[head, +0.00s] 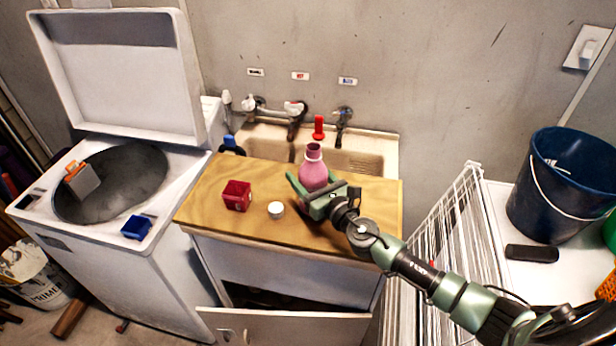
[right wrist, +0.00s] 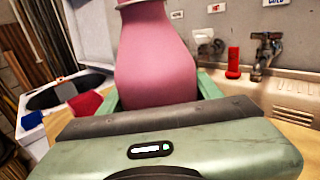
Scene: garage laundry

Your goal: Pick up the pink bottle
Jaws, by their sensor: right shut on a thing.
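The pink bottle (head: 313,168) stands upright at the back of the wooden counter (head: 210,200), near the sink. My right gripper (head: 308,192) is shut on the bottle, with its green fingers on either side of the lower body. In the right wrist view the bottle (right wrist: 155,60) fills the middle, between the fingers; its base is hidden behind the gripper body. I cannot tell whether the bottle touches the counter. My left gripper is not in view.
A red box (head: 237,195) and a small white round thing (head: 276,210) lie left of the bottle. The sink (head: 350,155) with a red bottle (head: 318,127) is behind. An open washer (head: 110,185) stands left. A wire rack (head: 450,240) and blue bucket (head: 560,185) are right.

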